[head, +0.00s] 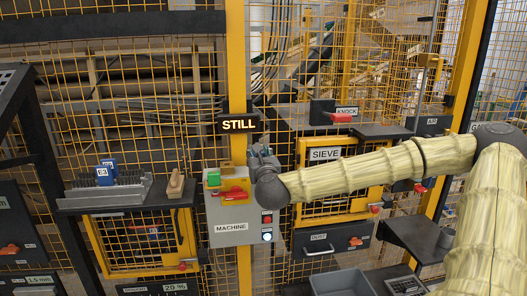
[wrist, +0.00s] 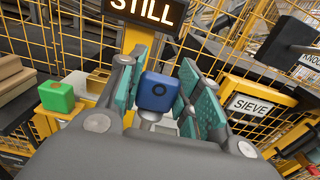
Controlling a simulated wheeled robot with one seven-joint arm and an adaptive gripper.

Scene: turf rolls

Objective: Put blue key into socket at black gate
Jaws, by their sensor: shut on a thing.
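My gripper (head: 264,160) is in front of the yellow post, under the lit STILL sign and beside the top of the grey machine box. In the wrist view the teal-padded fingers of my gripper (wrist: 160,80) are shut on the blue key (wrist: 157,92), a rounded blue block with a dark round spot. A pale stem shows below it. In the head view the fingers mostly hide the key. I cannot pick out a black gate or its socket for certain in either view.
The machine box (head: 232,210) carries a red handle (head: 234,196) and a green block (wrist: 57,97). The yellow-framed SIEVE door (head: 338,200) is to the right. A shelf at left holds a blue E3 block (head: 107,171). Wire mesh stands behind.

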